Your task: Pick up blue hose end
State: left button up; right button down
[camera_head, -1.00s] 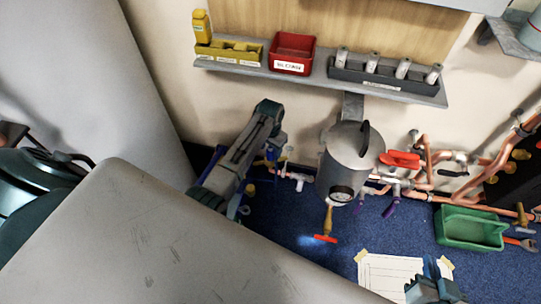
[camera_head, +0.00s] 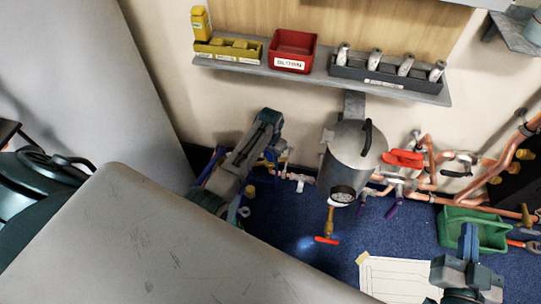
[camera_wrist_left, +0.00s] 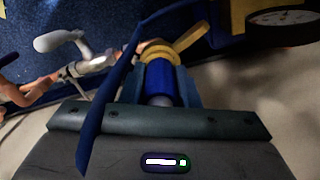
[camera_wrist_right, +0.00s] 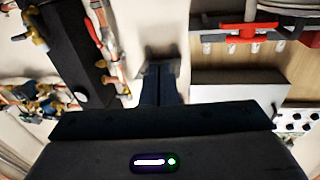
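The blue hose end (camera_wrist_left: 160,82) shows in the left wrist view as a blue cylinder with a yellow ring-shaped part at its far end. It sits between the fingers of my left gripper (camera_wrist_left: 162,88), which look closed on its sides. A blue hose (camera_wrist_left: 108,95) curves past on the left of the fingers. In the head view my left arm is near the wall, left of the grey tank, and hides much of its gripper. My right gripper (camera_head: 468,240) is at the lower right, beside the green bin; its fingers are together and empty in the right wrist view (camera_wrist_right: 160,85).
The grey tank (camera_head: 350,160) hangs from the wall right of my left arm. Copper pipes (camera_head: 430,180) run along the wall. A green bin (camera_head: 452,222) and a white sheet (camera_head: 392,275) lie on the blue floor (camera_head: 285,215). A shelf (camera_head: 300,80) holds bins above.

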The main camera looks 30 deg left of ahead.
pick_arm(q)
jog(key=c, duration=0.3)
jog(key=shift+c, duration=0.2)
